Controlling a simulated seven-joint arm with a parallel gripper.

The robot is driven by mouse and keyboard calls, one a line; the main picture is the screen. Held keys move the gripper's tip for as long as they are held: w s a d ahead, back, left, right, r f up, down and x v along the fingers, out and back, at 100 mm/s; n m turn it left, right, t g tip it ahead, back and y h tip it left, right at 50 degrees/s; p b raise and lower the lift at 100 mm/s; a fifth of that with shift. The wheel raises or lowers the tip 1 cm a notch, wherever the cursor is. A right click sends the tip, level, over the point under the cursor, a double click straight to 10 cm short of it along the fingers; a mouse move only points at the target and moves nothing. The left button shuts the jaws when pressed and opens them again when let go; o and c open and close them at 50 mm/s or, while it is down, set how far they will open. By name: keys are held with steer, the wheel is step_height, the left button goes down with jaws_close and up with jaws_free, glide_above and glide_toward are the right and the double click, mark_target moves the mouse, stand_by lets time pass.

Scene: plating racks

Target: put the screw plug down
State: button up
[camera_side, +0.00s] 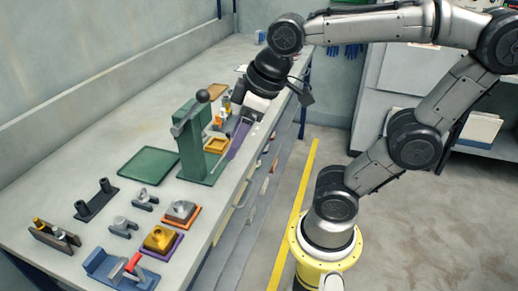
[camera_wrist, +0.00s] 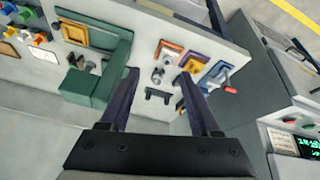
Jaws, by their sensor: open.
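My gripper (camera_side: 233,148) is open, its dark purple fingers pointing down beside the green press at the bench's front edge. In the wrist view its two fingers (camera_wrist: 159,76) are spread with nothing held between them. I cannot tell for sure which part is the screw plug. A small silver fitting (camera_side: 145,195) stands on a dark block left of the orange plate, well apart from my gripper. A silver piece (camera_side: 181,209) sits on an orange plate, and a gold piece (camera_side: 159,238) sits on a purple plate.
The green press (camera_side: 193,142) stands tall close to my fingers. A flat green tray (camera_side: 150,166) lies left of it. A blue vise (camera_side: 115,270) with a red handle and a dark two-post rack (camera_side: 96,199) are nearer. The bench's back left is clear.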

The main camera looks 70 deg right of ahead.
steer(key=s+f+m, duration=0.2)
steer(key=s, duration=0.1)
steer(key=s+d+m, duration=0.1)
steer(key=shift+s+f+t, duration=0.2)
steer(key=shift+f+t, duration=0.2)
